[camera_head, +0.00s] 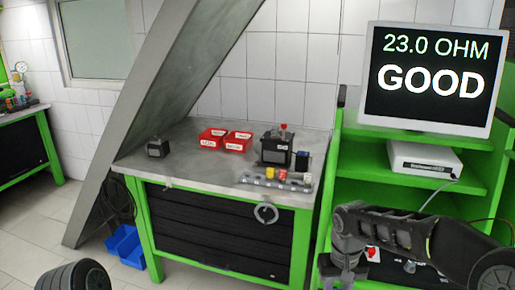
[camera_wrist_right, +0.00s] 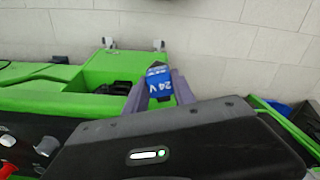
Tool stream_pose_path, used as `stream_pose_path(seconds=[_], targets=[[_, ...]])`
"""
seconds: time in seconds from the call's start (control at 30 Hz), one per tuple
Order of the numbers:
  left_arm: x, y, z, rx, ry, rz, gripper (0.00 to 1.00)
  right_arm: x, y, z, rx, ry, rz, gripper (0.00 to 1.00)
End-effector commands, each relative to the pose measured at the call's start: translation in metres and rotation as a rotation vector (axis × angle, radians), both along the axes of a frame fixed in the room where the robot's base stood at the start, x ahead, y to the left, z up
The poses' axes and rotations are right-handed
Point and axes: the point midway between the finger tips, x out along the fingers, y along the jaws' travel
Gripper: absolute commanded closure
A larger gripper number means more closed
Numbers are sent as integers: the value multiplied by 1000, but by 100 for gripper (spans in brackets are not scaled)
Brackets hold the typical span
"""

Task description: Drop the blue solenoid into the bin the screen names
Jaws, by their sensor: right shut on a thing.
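The blue solenoid (camera_wrist_right: 160,80), marked 24 V, is between the two grey-purple fingers of my right gripper (camera_wrist_right: 159,88) in the right wrist view. The gripper is shut on it. In the head view my right gripper (camera_head: 343,272) is low in front of the green shelf, right of the bench; the solenoid cannot be made out there. The screen (camera_head: 428,80) reads 23.0 OHM and GOOD. Two red bins, a left one (camera_head: 212,138) and a right one (camera_head: 237,141), stand side by side on the bench; their white labels are too small to read. My left gripper is not in view.
On the grey bench (camera_head: 185,165) stand a black pump unit (camera_head: 274,148), a dark block (camera_head: 157,148) and a rail with colored parts (camera_head: 275,181). A slanted grey beam (camera_head: 165,100) rises at the left. Blue boxes (camera_head: 126,246) lie on the floor. A white instrument (camera_head: 425,158) sits on the shelf.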

Motion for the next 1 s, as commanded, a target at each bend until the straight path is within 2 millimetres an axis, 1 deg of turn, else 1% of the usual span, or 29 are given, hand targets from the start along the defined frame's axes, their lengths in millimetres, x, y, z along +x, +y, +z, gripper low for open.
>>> stream_pose_path(seconds=[0.07, 0.17, 0.27, 0.37, 0.4, 0.5, 0.6, 0.7, 0.87, 0.93, 1.0], targets=[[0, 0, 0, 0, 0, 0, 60, 0, 0, 0, 0, 0, 0, 100], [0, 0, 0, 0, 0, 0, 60, -1, -1, -10, -3, 2, 0, 100], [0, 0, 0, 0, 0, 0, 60, -5, -1, -36, -8, 6, -3, 100], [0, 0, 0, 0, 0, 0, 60, -13, -2, -74, -13, 7, -3, 100], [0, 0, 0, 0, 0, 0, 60, -18, -2, -89, -12, 7, -2, 100], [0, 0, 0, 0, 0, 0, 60, -29, -2, -123, -8, 5, -1, 100], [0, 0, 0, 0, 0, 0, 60, -38, -1, -144, -3, 4, 0, 100], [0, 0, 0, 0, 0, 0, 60, -41, 0, -150, 0, 1, 1, 100], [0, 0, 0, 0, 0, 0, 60, -40, 0, -150, 0, 0, 0, 100], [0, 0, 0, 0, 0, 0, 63, -40, 0, -150, 0, 0, 1, 100], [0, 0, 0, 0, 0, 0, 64, -40, 0, -150, 0, 0, 1, 100]])
